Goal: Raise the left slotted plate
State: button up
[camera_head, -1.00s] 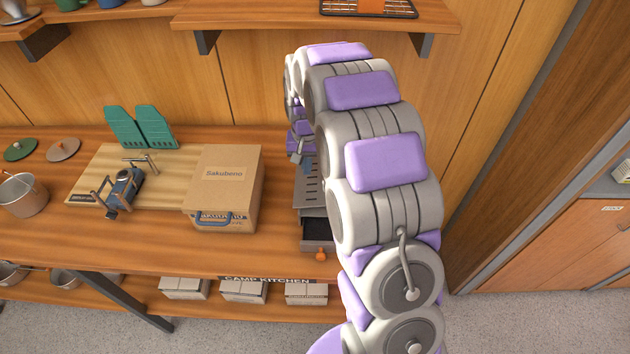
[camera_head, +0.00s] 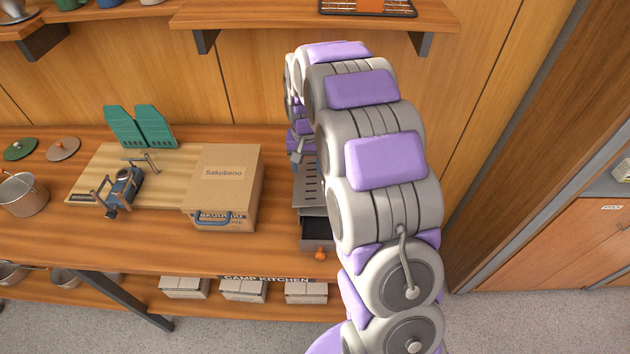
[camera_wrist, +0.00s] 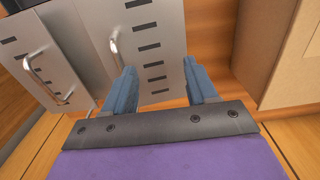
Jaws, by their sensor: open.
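A grey slotted plate (camera_head: 307,190) shows beside my arm in the head view, on a low unit with a dark opening at its front. In the wrist view, the slotted plate (camera_wrist: 158,35) nearer the cardboard box lies beyond my fingers, with a curved metal handle (camera_wrist: 116,46) just left of them. A second slotted plate (camera_wrist: 25,28) with its own handle (camera_wrist: 42,82) is farther left there. My gripper (camera_wrist: 161,86) is open, its two blue fingers apart over the nearer plate with no handle between them. Contact cannot be told. My arm hides much of the unit in the head view.
A cardboard box (camera_head: 225,178) stands close left of the unit; its side shows at right in the wrist view (camera_wrist: 275,50). An orange knob (camera_head: 320,252) sits at the unit's front. A wooden board (camera_head: 160,185) with a clamp-like tool lies farther left. A shelf (camera_head: 300,14) hangs above.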

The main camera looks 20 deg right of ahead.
aim_at(307, 180)
jog(key=shift+r, duration=0.1)
notch_tip(307, 180, up, 9)
jog(key=p, duration=0.4)
dwell(0.8)
